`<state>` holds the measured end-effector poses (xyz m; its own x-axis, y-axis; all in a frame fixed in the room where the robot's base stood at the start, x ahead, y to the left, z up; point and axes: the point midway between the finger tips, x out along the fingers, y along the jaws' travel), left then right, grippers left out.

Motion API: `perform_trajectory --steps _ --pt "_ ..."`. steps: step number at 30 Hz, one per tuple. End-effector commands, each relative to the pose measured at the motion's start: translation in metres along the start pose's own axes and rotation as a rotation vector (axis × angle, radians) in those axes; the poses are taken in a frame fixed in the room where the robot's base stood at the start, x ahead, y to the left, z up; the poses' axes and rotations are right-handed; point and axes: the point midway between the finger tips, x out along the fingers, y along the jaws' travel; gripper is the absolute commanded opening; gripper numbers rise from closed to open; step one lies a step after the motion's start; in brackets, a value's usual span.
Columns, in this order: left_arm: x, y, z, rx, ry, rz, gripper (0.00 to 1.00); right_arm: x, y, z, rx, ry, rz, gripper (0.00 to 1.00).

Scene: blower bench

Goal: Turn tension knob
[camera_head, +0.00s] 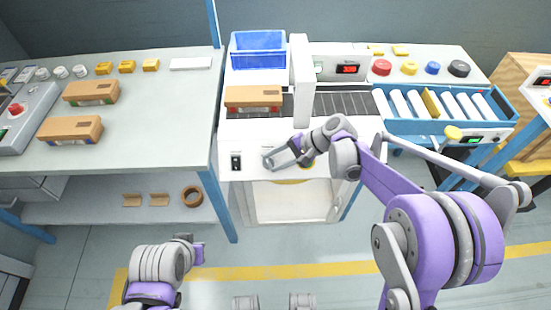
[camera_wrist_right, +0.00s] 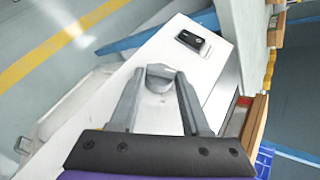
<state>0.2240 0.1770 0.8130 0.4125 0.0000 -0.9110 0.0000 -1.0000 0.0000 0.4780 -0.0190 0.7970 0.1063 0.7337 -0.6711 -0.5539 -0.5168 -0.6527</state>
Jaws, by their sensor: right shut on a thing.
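The tension knob (camera_wrist_right: 160,77) is a small grey knob on the white front panel of the blower machine (camera_head: 240,136). In the right wrist view it sits between the two fingertips of my right gripper (camera_wrist_right: 161,82), which is shut on it. In the head view my right gripper (camera_head: 268,158) reaches in from the right onto the panel, and its fingers mostly hide the knob. My left gripper (camera_head: 194,250) is low at the left, away from the machine, and its jaws cannot be made out.
A black rocker switch (camera_head: 236,162) sits left of the knob, also seen in the wrist view (camera_wrist_right: 191,42). A brown carton (camera_head: 253,97) lies behind, near a blue bin (camera_head: 258,52) and a white upright post (camera_head: 302,80). A blue tray (camera_head: 387,119) of white rolls is at right.

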Motion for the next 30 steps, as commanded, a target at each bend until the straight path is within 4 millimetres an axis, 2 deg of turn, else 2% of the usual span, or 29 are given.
perform_trajectory --steps 6,15,30 --pt "-0.01 0.0 -0.005 0.0 0.004 0.0 0.0 0.0 -0.004 0.001 -0.097 -0.015 0.145 0.0" --pt "-0.016 0.0 -0.008 0.0 0.006 0.0 0.0 0.001 -0.005 0.001 -0.178 -0.025 0.269 0.0" --pt "-0.017 0.0 -0.009 0.0 0.006 0.0 0.0 0.002 -0.005 0.0 -0.205 -0.027 0.312 0.0"
